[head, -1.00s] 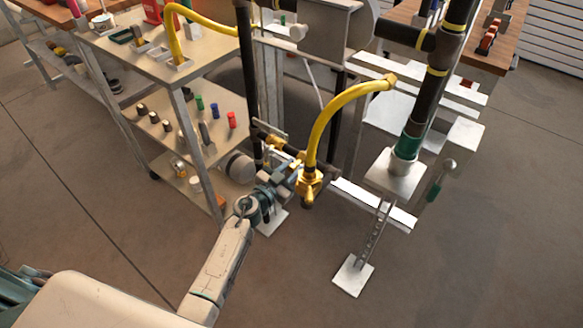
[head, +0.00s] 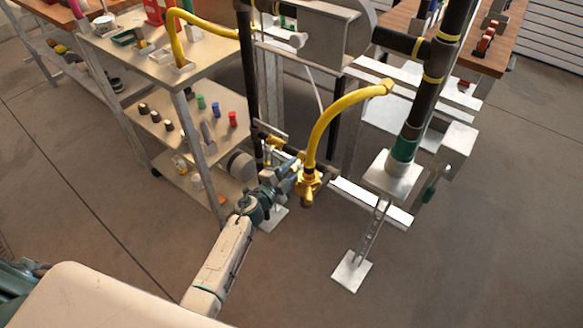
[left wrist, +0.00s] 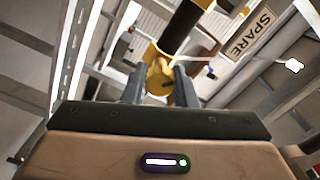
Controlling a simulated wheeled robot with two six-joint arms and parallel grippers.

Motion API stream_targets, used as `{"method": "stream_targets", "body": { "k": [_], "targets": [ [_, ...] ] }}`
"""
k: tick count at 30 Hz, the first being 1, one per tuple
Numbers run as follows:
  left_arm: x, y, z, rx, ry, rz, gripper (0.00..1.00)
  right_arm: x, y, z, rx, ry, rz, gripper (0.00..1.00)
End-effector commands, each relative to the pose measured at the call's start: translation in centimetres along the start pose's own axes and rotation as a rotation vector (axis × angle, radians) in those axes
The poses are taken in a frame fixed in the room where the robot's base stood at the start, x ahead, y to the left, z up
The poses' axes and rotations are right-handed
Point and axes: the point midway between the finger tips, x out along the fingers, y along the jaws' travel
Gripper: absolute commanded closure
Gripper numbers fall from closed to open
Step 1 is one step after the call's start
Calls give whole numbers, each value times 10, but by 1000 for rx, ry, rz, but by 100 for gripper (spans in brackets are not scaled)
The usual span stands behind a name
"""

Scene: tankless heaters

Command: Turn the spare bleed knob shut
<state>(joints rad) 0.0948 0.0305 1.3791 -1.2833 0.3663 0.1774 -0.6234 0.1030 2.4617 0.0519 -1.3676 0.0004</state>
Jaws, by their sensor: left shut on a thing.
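The spare bleed knob is a small brass-yellow piece (left wrist: 160,76) between my left fingers in the left wrist view. A plate reading SPARE (left wrist: 250,34) is beside it at the upper right. In the head view the brass valve fitting (head: 308,186) hangs at the lower end of a curved yellow hose (head: 329,118). My left gripper (head: 293,172) reaches it from the lower left, and it also shows in the left wrist view (left wrist: 160,88). It is shut on the knob. My fingers and wrist partly hide the knob in the head view, so its turn angle cannot be read.
Dark pipes (head: 249,85) stand just behind the fitting. A shelf cart (head: 160,62) with small knobs and parts is at the left. A white metal footplate (head: 352,271) stands at the right. The floor in front is clear.

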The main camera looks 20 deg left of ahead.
Motion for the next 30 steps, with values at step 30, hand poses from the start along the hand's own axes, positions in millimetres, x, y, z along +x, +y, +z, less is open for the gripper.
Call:
{"method": "stream_targets", "body": {
  "k": [30],
  "targets": [
    [-1, 3, 1, 804, 1, 2, 98, 12, -8, -1, 16, 79, -33, 100]
  ]
}}
